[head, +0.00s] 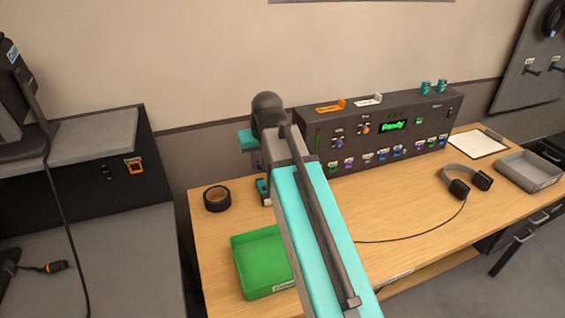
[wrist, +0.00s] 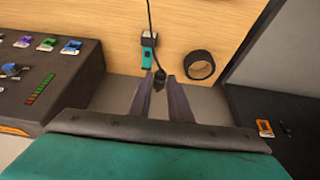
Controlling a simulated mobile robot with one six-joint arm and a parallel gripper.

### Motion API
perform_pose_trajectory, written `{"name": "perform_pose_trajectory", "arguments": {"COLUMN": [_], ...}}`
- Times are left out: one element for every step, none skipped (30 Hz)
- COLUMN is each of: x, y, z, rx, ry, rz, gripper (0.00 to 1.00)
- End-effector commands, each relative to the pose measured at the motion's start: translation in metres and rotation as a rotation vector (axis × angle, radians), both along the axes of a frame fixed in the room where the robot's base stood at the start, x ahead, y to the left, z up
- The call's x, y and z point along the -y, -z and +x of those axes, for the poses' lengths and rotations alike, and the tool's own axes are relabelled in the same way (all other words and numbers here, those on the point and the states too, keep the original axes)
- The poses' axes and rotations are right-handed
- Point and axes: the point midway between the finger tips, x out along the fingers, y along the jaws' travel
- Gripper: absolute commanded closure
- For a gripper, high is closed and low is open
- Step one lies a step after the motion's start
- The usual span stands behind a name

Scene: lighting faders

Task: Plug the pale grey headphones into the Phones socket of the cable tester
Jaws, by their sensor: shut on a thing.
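The pale grey headphones (head: 467,182) lie on the right of the wooden table, their thin black cable running left until my arm hides it. The cable tester (head: 385,130), a dark box with a green "Ready" display, stands at the table's back. Small coloured sockets line its front; I cannot read which is Phones. In the wrist view my gripper (wrist: 160,78) is shut on a black plug (wrist: 158,81), with the cable (wrist: 150,25) leading away from it. The gripper is beside the tester's left end, apart from it. In the head view my arm largely hides the gripper.
A black tape roll (head: 217,198) and a small teal item (wrist: 148,48) are on the table near my gripper. A green tray (head: 240,262) is at front left. A grey tray (head: 530,172) and a clipboard (head: 477,143) are at right. The table's left edge is close.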

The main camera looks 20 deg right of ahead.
Motion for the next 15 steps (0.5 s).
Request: {"name": "perform_pose_trajectory", "arguments": {"x": [-0.012, -0.018, -0.024, -0.028, -0.031, -0.035, -0.037, -0.038, -0.040, -0.040, -0.041, -0.041, -0.041, -0.041, -0.041], "y": [-0.003, -0.004, -0.006, -0.007, -0.008, -0.009, -0.009, -0.010, -0.010, -0.010, -0.011, -0.011, -0.011, -0.011, -0.011], "z": [-0.001, -0.001, -0.002, -0.002, -0.003, -0.003, -0.004, -0.004, -0.004, -0.004, -0.004, -0.004, -0.004, -0.004, -0.004], "rx": [0.001, 0.002, 0.001, 0.001, 0.001, 0.001, 0.001, 0.001, 0.000, 0.000, 0.000, 0.000, 0.000, 0.000, 0.000], "ry": [-0.003, -0.002, -0.001, 0.000, 0.001, 0.001, 0.002, 0.004, 0.004, 0.004, 0.004, 0.005, 0.005, 0.005, 0.005], "rz": [0.000, 0.000, 0.001, 0.000, 0.000, -0.001, 0.000, -0.001, 0.000, 0.000, 0.000, 0.000, 0.000, 0.000, 0.000], "gripper": [1.00, 1.00, 1.00, 1.00, 1.00, 1.00, 1.00, 1.00, 1.00, 1.00, 1.00, 1.00, 1.00, 1.00, 1.00]}}
